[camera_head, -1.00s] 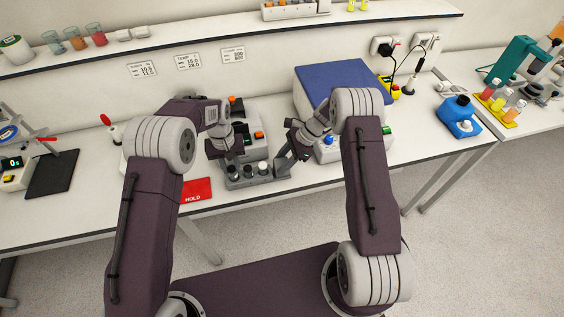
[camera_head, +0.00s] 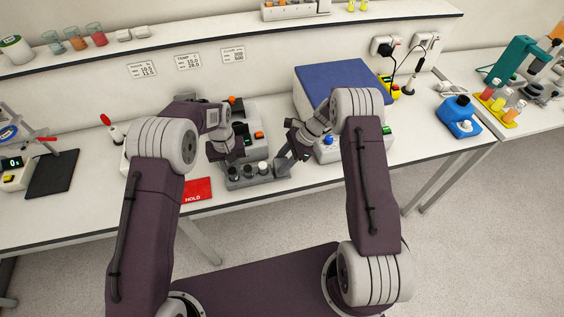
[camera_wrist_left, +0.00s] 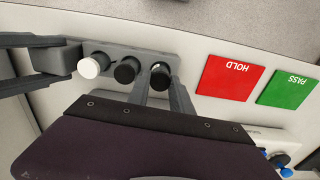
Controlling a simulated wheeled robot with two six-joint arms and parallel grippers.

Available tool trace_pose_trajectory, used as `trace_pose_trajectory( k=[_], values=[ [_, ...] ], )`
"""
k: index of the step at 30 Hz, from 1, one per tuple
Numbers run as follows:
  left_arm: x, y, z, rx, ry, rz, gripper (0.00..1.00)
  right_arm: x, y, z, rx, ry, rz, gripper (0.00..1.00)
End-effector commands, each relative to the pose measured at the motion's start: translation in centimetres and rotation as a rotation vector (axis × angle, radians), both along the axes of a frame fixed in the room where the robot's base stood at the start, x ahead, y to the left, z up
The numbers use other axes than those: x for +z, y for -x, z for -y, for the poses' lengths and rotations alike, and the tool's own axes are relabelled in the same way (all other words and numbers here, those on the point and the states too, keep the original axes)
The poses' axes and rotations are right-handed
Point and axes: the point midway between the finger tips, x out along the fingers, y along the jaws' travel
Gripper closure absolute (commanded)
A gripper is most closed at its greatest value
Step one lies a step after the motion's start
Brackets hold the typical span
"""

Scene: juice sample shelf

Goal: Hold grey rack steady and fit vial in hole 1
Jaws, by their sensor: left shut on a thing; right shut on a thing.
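The grey rack (camera_head: 248,182) stands near the front edge of the bench, with vials in a row. It also shows in the left wrist view (camera_wrist_left: 112,50). My left gripper (camera_head: 231,162) is shut on the black-capped vial (camera_wrist_left: 160,76) at the rack's left end in the head view. That vial is at the rack; how deep it sits in its hole I cannot tell. A second black-capped vial (camera_wrist_left: 127,69) is in the middle and a white-capped vial (camera_wrist_left: 89,67) is at the other end. My right gripper (camera_head: 285,166) is shut on the rack's right end.
A red HOLD mat (camera_head: 197,190) lies left of the rack; a green PASS mat (camera_wrist_left: 288,90) shows beside it in the left wrist view. A grey device (camera_head: 258,148) stands just behind the rack. A blue-topped box (camera_head: 345,82) is at the back right.

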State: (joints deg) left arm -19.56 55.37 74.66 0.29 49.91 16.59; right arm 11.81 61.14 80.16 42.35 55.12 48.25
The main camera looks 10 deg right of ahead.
Motion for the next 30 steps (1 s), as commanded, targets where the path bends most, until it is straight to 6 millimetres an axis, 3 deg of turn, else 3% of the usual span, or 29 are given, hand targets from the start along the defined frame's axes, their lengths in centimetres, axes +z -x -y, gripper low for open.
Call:
trace_pose_trajectory(
  k=[4,5,7,16,19,30],
  values=[
    [0.0,0.0,0.0,0.000,0.000,0.000,1.00,0.0,0.0,0.0,-0.001,-0.001,0.001,0.86],
    [0.0,0.0,0.0,0.000,0.000,0.000,0.68,0.0,0.0,0.0,-0.001,-0.001,0.001,0.86],
    [0.0,0.0,0.0,0.000,0.000,0.000,0.49,0.0,0.0,0.0,-0.001,-0.001,0.001,0.86],
    [0.1,0.0,0.0,0.000,0.000,0.000,0.48,0.0,0.0,0.0,0.000,-0.001,0.000,0.86],
    [0.9,-0.1,0.0,0.000,0.001,0.002,0.48,0.1,0.0,0.0,0.000,-0.001,0.000,0.86],
    [9.7,-0.1,0.0,0.000,0.001,0.005,0.48,0.0,0.0,0.0,0.000,-0.001,0.000,0.86]
  ],
)
